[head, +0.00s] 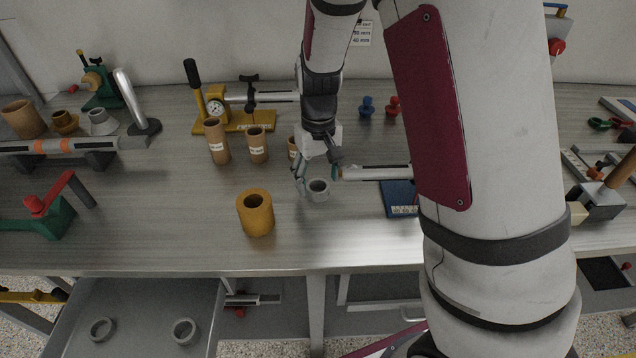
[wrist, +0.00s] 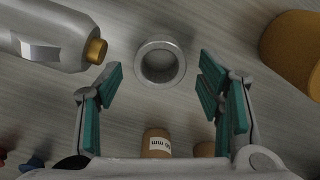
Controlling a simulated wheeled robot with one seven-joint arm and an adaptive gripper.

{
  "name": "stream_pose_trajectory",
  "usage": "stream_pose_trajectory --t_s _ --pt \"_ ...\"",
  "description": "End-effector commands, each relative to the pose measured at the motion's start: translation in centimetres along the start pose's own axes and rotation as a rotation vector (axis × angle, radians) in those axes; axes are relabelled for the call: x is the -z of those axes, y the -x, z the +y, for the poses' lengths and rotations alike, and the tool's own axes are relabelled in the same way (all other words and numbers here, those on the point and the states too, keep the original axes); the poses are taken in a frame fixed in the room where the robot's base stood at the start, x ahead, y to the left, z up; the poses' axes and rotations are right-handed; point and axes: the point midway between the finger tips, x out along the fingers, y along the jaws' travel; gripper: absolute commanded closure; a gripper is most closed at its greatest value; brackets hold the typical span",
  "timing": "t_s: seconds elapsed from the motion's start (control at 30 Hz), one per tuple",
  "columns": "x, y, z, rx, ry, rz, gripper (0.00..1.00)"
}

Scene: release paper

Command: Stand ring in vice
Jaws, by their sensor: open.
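A short grey metal ring (head: 318,190) lies flat on the bench, its hole facing up. In the wrist view the ring (wrist: 160,62) sits just beyond and between the fingertips. My gripper (head: 317,180) is over the ring, with its fingers open and nothing held. The teal finger pads show to either side in the wrist view (wrist: 160,80), apart from the ring. A green device with a red handle (head: 52,215) stands at the left and a green clamp-like device (head: 100,92) at the back left; I cannot tell which is the vice.
An ochre hollow cylinder (head: 255,213) stands left of the ring. A grey rod with a brass tip (wrist: 60,40) lies close on the other side. Brown labelled tubes (head: 217,140) stand behind. An open drawer (head: 140,300) at the front left holds two grey rings.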

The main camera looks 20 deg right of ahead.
Motion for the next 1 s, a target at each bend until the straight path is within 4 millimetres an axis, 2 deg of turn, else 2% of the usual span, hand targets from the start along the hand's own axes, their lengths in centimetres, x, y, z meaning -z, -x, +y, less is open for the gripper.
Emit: stream_pose_trajectory --t_s 0.03,0.2,0.4,0.73,0.87,1.0 --pt "0.1 1.3 0.0 0.001 0.001 0.006 0.39" --pt "0.1 4.9 0.0 0.0 0.001 0.006 0.39" --pt "0.1 8.1 0.0 0.0 0.001 0.004 0.39" --pt "-0.2 9.9 0.0 0.003 -0.001 0.004 0.39" --pt "-1.8 11.8 -0.1 0.019 -0.009 0.027 0.39" --pt "-5.5 15.3 -0.4 0.046 -0.022 0.073 0.39"
